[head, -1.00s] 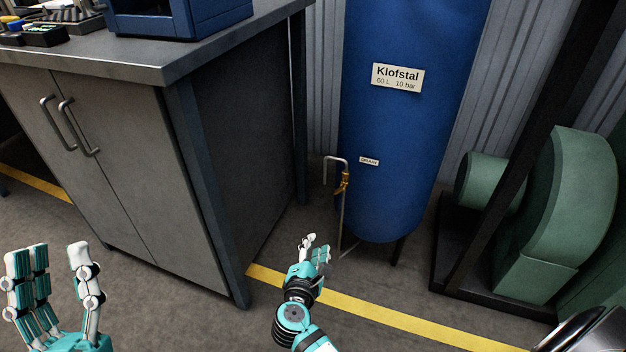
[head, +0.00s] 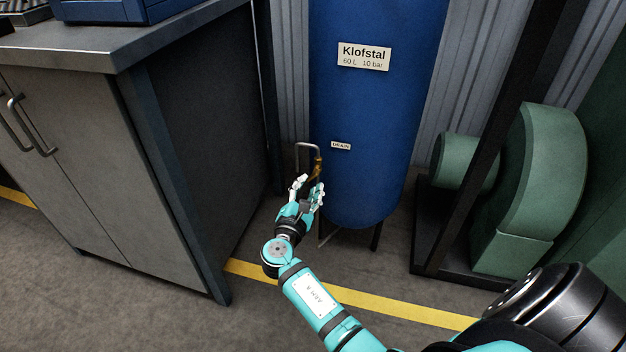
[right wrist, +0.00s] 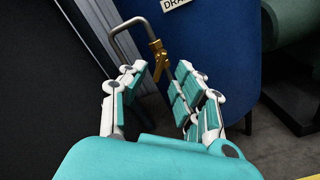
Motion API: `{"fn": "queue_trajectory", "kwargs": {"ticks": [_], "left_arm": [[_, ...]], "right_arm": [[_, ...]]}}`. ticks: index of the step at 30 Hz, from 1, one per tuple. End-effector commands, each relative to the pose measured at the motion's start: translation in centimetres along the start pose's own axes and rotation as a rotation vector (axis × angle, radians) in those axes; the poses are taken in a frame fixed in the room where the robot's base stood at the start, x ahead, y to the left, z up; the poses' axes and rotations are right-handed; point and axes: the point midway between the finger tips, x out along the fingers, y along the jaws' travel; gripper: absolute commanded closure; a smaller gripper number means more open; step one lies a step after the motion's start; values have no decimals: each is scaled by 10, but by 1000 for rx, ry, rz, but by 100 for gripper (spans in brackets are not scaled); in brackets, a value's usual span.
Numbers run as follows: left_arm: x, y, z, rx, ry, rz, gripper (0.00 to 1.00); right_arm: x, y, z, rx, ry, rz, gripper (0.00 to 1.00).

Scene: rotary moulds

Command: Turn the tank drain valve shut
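The blue tank (head: 365,120) stands against the wall, with a small DRAIN label (head: 341,146) on its left side. The brass drain valve (head: 318,165) sits on a thin grey pipe (head: 306,146) just left of the tank. In the right wrist view the brass valve (right wrist: 158,58) is just beyond and between my fingertips. My right gripper (head: 308,187) is just below the valve in the head view. Whether a finger touches the valve cannot be told. My left gripper is out of view.
A grey cabinet (head: 110,170) with a workbench top stands close on the left. A green machine (head: 535,190) on a black frame (head: 430,240) stands to the right of the tank. A yellow line (head: 400,309) crosses the open floor in front.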

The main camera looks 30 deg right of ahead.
Motion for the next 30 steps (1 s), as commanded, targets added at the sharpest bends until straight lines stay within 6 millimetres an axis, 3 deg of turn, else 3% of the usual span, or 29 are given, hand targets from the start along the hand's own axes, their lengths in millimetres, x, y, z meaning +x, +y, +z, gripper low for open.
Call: {"fn": "queue_trajectory", "kwargs": {"ticks": [3,9,20,27,30], "left_arm": [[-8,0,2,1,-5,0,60],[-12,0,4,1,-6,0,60],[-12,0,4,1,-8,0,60],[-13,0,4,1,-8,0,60],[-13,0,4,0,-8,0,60]], "right_arm": [[22,-1,-1,0,-3,0,69],[42,0,0,-1,-1,1,69],[47,0,0,0,0,0,69],[46,0,0,0,0,0,100],[46,0,0,0,0,0,100]]}}
